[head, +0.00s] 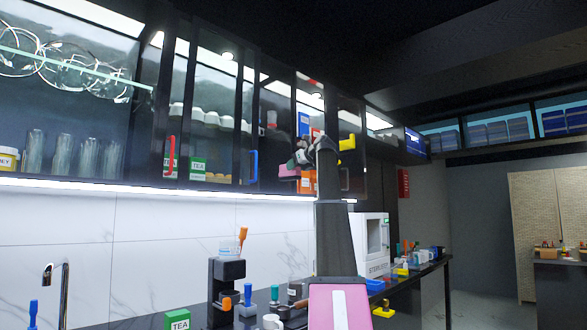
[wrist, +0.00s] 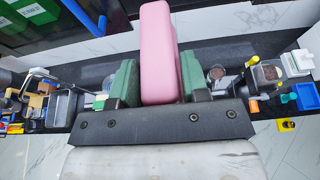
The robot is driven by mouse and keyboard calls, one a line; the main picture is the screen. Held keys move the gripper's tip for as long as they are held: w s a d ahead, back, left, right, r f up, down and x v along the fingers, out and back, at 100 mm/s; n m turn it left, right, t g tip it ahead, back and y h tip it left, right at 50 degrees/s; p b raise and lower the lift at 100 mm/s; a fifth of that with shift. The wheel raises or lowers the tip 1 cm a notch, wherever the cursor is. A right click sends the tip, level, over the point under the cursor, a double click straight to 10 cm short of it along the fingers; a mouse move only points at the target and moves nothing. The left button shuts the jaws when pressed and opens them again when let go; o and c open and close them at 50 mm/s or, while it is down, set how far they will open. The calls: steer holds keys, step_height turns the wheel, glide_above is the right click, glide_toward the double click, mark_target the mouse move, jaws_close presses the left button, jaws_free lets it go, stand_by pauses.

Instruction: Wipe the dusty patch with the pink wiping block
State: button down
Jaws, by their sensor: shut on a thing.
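The pink wiping block (wrist: 158,45) is upright in the wrist view, between the two green-padded fingers of my gripper (wrist: 159,76). The fingers are shut on it from both sides. In the head view my gripper (head: 302,157) is small and raised in front of the wall cabinets, well above the counter. The pink block (head: 289,171) shows there at its left side. I cannot make out the dusty patch in either view.
A dark counter (head: 408,284) runs along the tiled wall with a coffee grinder (head: 226,275), a green tea box (head: 177,320), a white sterilizer (head: 369,242) and several small items. Glass-front cabinets with a red handle (head: 170,157) and a blue handle (head: 253,166) hang above.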

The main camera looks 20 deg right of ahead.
steer(key=w+a, duration=0.2)
steer(key=w, duration=0.5)
steer(key=w+a, duration=0.3)
steer(key=w, duration=0.5)
steer(key=w+a, duration=0.3)
steer(key=w, duration=0.4)
steer(key=shift+w+f, duration=0.2)
steer(key=shift+f, duration=0.2)
steer(key=shift+w+a+f, duration=0.1)
steer(key=shift+f, duration=0.85)
steer(key=shift+f, duration=0.65)
steer(key=shift+w+d+r, duration=0.1)
steer(key=shift+w+d, duration=0.15)
steer(key=shift+d, duration=0.5)
steer(key=shift+w+d+r, duration=0.1)
steer(key=shift+w+d, duration=0.15)
steer(key=shift+d, duration=0.5)
steer(key=shift+w+d+f, duration=0.1)
steer(key=shift+w+d, duration=0.25)
steer(key=shift+d, duration=0.65)
steer(key=shift+w+d+f, duration=0.1)
steer(key=shift+w+d, duration=0.3)
steer(key=shift+d, duration=0.6)
steer(key=shift+w+d+f, duration=0.1)
steer(key=shift+w+d, duration=0.25)
steer(key=shift+d, duration=0.65)
